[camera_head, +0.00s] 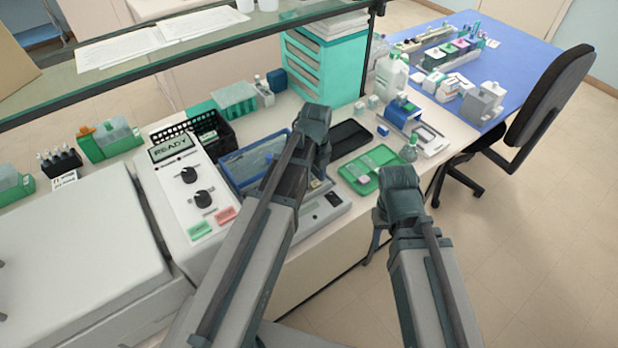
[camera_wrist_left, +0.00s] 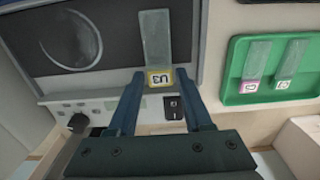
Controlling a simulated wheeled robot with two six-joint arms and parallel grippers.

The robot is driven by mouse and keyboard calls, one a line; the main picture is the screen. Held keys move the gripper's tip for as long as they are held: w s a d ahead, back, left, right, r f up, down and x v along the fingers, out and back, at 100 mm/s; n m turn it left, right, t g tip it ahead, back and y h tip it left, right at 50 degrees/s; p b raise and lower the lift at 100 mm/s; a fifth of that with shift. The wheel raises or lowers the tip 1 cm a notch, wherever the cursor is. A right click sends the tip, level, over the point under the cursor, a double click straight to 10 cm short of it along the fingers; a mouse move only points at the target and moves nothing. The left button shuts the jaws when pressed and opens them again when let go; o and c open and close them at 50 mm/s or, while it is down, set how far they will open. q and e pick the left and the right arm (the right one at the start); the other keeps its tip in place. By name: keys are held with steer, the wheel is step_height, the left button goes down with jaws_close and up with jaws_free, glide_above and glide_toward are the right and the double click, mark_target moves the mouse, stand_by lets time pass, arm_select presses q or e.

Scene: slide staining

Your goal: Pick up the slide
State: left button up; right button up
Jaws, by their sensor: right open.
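A glass slide with a yellow-edged label (camera_wrist_left: 160,78) lies at the near edge of a dark panel (camera_wrist_left: 105,45) in the left wrist view. My left gripper (camera_wrist_left: 160,75) is open, with one finger on each side of the label and a small gap at both sides.
A READY control box (camera_head: 185,190) is at left.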

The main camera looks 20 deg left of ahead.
arm_select(q)
jaws_close()
steer(key=shift+r, duration=0.15)
step_height(320, 180, up, 10)
steer(key=p, duration=1)
steer(key=b, duration=0.7)
glide_above(315, 182)
step_height(315, 182, down, 7)
steer(key=shift+f, duration=0.15)
steer(key=shift+r, duration=0.2)
